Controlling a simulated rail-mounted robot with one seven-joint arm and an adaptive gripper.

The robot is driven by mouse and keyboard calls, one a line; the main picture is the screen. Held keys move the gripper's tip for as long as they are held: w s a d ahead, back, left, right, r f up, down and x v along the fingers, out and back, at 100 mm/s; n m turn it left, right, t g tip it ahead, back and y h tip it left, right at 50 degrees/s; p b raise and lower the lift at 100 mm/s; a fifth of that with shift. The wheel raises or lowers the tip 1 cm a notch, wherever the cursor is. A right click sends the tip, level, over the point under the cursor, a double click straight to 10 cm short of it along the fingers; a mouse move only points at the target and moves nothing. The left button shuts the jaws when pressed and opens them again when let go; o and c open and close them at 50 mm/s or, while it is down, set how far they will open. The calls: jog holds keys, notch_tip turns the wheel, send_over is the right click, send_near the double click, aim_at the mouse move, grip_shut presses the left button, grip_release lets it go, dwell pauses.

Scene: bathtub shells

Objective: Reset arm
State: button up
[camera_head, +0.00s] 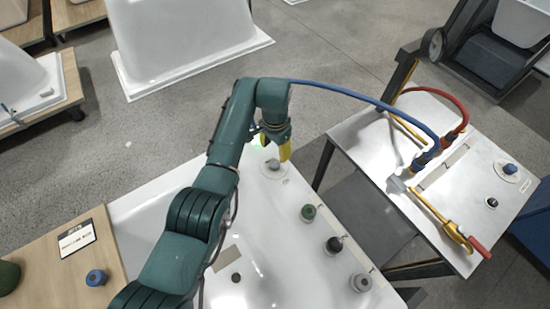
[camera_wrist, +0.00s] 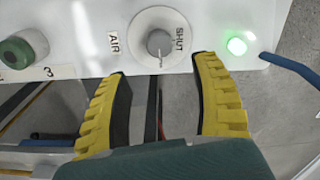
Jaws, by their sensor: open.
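My green arm reaches over the white bathtub shell (camera_head: 150,215) in the head view. My gripper (camera_head: 284,152) is near the shell's far rim, by a round grey air knob (camera_head: 273,164). In the wrist view my gripper (camera_wrist: 160,75) has its two yellow ribbed fingers spread apart with nothing between them. The air knob (camera_wrist: 159,42) shows just beyond the fingertips, with a label reading AIR on its left and SHUT on its dial. I cannot tell how far the fingertips are from the panel.
A lit green lamp (camera_wrist: 237,46) sits right of the knob, near a blue hose (camera_wrist: 291,68). A green knob (camera_head: 308,212), a black knob (camera_head: 333,245) and a grey knob (camera_head: 360,282) line the rim. A metal table (camera_head: 365,150) stands right, bearing hoses and a yellow-handled tool (camera_head: 440,218).

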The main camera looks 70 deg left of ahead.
notch_tip(320, 180, up, 3)
jog(key=shift+r, duration=0.2)
dwell(0.5)
